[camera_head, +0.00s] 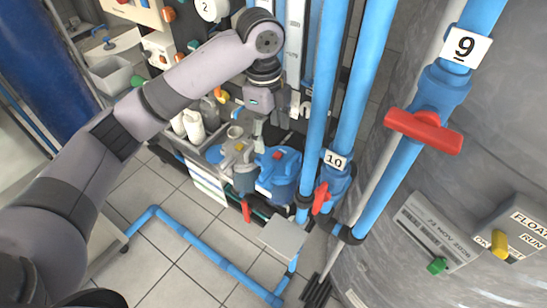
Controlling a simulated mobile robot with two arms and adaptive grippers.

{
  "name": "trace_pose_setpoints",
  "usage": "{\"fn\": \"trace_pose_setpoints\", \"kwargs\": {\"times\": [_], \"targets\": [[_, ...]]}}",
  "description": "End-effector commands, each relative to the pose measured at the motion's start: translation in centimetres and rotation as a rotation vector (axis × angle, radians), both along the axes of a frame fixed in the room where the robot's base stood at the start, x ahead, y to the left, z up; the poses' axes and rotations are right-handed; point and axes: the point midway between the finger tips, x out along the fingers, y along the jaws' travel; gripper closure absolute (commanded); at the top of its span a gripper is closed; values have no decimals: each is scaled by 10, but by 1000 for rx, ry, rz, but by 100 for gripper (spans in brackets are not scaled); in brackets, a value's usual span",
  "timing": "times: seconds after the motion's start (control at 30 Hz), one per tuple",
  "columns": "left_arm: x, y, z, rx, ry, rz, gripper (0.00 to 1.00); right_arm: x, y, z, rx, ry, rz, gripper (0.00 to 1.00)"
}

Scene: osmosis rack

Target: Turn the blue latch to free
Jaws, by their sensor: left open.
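My left arm comes in from the left, and its gripper (252,132) points down in the upper middle of the head view. The gripper is open, and its fingers are small and partly lost against the equipment behind. I cannot pick out the blue latch with certainty. A blue pump-like body (277,178) with a red part on top sits just below and right of the gripper, and contact cannot be told. A grey-beige fitting (238,152) stands just left of it. My right gripper is not in view.
Blue vertical pipes with red-handled valves tagged 10 (336,160) and 9 (465,46) stand to the right. A large grey tank (500,135) fills the right side. White bottles (193,126) stand left of the gripper. A blue pipe (205,250) crosses the tiled floor.

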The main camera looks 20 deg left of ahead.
Motion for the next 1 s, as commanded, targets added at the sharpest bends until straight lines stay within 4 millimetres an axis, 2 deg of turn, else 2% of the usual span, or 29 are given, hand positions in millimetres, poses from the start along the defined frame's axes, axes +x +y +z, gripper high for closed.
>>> {"fn": "trace_pose_setpoints", "kwargs": {"times": [0.03,0.1,0.27,0.37,0.57,0.8,1.0], "targets": [[0,7,13,26,0,-30,37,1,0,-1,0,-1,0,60],[-3,12,23,47,8,-60,37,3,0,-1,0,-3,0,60],[-5,16,23,62,18,-83,37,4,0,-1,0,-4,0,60],[-5,15,10,61,19,-83,37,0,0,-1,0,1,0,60],[-6,16,-30,61,19,-81,37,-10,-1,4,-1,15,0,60],[-6,16,-83,60,19,-79,37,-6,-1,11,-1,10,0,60],[-6,16,-120,60,17,-80,37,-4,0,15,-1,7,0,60]]}}
